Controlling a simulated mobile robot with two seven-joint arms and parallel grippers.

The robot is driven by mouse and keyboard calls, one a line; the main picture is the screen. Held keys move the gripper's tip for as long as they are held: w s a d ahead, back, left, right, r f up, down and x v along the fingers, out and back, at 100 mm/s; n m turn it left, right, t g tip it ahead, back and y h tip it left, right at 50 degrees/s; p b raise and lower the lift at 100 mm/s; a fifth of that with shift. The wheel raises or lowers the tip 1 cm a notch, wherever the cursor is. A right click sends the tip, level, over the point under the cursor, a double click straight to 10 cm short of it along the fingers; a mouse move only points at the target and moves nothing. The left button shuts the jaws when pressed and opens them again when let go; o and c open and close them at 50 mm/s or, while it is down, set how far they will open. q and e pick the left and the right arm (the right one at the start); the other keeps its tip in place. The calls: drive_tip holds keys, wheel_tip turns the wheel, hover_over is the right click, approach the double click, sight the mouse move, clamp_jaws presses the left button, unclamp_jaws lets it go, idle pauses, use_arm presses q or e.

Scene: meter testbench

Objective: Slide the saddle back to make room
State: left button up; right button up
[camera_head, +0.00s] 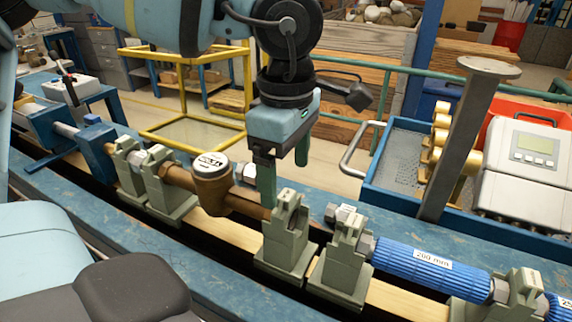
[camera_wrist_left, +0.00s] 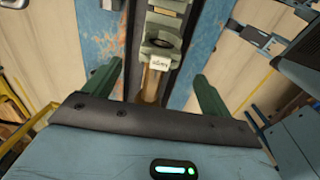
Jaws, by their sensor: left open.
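Several grey-green saddles stand along the bench rail. One saddle (camera_head: 287,243) stands just in front of and below my left gripper (camera_head: 284,172). Another saddle (camera_head: 343,265) stands close to its right, and a pair of saddles (camera_head: 170,192) stands left of the brass meter (camera_head: 211,188). My left gripper points down, with its green fingers apart and nothing seen between them. In the left wrist view, the spread fingers (camera_wrist_left: 155,85) lie either side of the brass pipe (camera_wrist_left: 150,84), with a saddle (camera_wrist_left: 163,30) beyond. My right gripper is not seen.
A blue cylinder (camera_head: 430,265) marked 200 mm lies on the right of the rail. A metal post (camera_head: 462,145) rises behind it, by a blue tray (camera_head: 402,160) and a grey console (camera_head: 530,165). A yellow frame (camera_head: 190,125) stands behind.

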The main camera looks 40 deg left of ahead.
sight(279, 205)
use_arm(q)
drive_tip(key=shift+f, duration=3.85)
drive_tip(key=c, duration=1.7)
drive_tip(key=shift+s+a, duration=0.15)
drive_tip(key=shift+a, duration=0.55)
drive_tip(key=o, duration=1.7)
